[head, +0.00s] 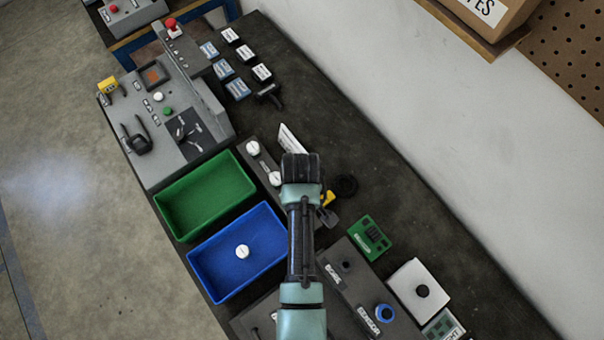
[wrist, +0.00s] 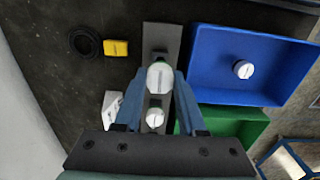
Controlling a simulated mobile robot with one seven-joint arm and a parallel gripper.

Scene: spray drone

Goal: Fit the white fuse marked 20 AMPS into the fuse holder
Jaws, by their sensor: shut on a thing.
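My gripper (wrist: 159,80) is shut on a white round fuse (wrist: 159,74), held between the blue fingertips. The fuse's marking is not legible. The fuse lies over the dark grey fuse holder strip (wrist: 161,33) in the wrist view; I cannot tell whether it touches or sits in it. Another white fuse (wrist: 155,117) is on the strip beside it.
A blue tray (head: 207,262) holds one white fuse (head: 242,252). The green tray (head: 178,205) looks empty. A white label card (head: 291,138), a black ring (head: 346,186) and a yellow piece (wrist: 116,48) lie near the strip. The right table strip along the wall is mostly clear.

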